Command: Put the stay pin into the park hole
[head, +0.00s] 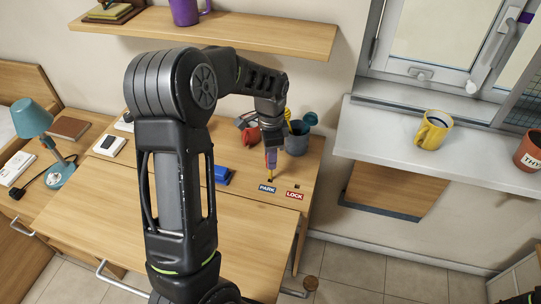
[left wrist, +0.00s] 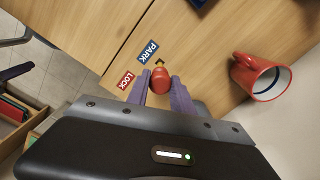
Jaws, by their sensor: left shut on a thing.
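My left gripper (head: 271,158) is shut on the stay pin over the back right of the desk. The pin's yellow shaft (head: 270,175) points down just behind the blue PARK label (head: 267,189). The left wrist view shows the pin's red knob (left wrist: 160,84) between the purple fingers. A small dark spot by the PARK label (left wrist: 147,52) shows beside the yellow part; I cannot tell whether the tip is above the park hole or in it. The red LOCK label (head: 294,195) lies to the right, with a dark lock hole (head: 297,184) behind it. My right gripper is not visible.
A red mug (left wrist: 262,78) lies or stands close to the gripper. A grey-blue cup (head: 297,140) stands behind it. A blue object (head: 222,174) lies to the left. The front of the desk (head: 245,230) is clear. A shelf (head: 250,32) hangs above.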

